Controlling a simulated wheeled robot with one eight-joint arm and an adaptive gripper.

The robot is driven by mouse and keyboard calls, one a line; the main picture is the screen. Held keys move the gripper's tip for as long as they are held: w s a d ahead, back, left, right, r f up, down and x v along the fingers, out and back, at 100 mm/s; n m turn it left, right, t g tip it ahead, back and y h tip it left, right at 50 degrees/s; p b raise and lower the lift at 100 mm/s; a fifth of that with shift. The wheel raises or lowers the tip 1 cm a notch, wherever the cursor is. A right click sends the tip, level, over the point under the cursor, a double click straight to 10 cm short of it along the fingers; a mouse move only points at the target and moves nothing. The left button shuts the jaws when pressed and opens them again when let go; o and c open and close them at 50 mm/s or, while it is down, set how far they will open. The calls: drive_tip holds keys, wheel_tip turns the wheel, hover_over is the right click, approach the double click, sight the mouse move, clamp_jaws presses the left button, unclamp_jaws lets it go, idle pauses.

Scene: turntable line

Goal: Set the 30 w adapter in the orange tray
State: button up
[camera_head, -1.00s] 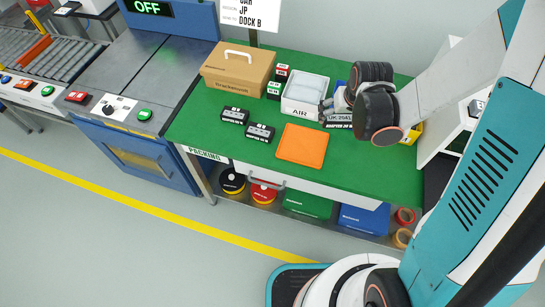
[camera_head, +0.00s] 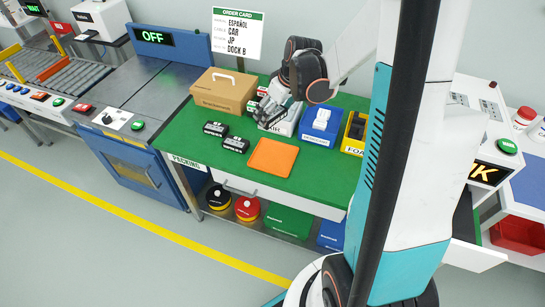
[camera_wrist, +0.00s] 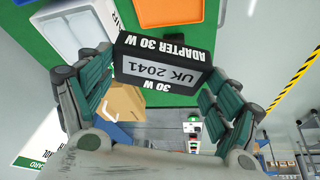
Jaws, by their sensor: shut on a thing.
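My gripper (camera_head: 268,110) is shut on a black box-shaped adapter (camera_wrist: 160,62). In the wrist view its label reads ADAPTER 30 W, UK 2041, and the finger pads flank it on both sides. In the head view I cannot make the adapter out clearly among the fingers. My gripper is above the green table, in front of the AIR box and up from the orange tray. The orange tray (camera_head: 272,158) lies flat and empty on the green table; an orange surface at the top of the wrist view (camera_wrist: 168,12) looks like it.
Two black adapters (camera_head: 215,129) (camera_head: 235,145) lie left of the tray. Behind are a cardboard box (camera_head: 224,95), the white AIR box (camera_head: 286,124), a blue bin (camera_head: 320,127) and a yellow FOAM bin (camera_head: 353,143). An order card (camera_head: 237,33) stands at the back.

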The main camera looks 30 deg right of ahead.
drive_tip(key=shift+d+f, duration=0.1)
drive_tip(key=shift+d, duration=0.25)
wheel_tip(320, 180, down, 19)
drive_tip(key=b, duration=0.7)
drive_tip(key=shift+f, duration=0.2)
drive_tip(key=shift+f, duration=0.2)
drive_tip(key=o, duration=1.1)
drive_tip(key=shift+r, duration=0.1)
drive_tip(key=p+v, duration=0.4)
drive_tip(key=v, duration=0.8)
drive_tip(key=shift+s+r, duration=0.1)
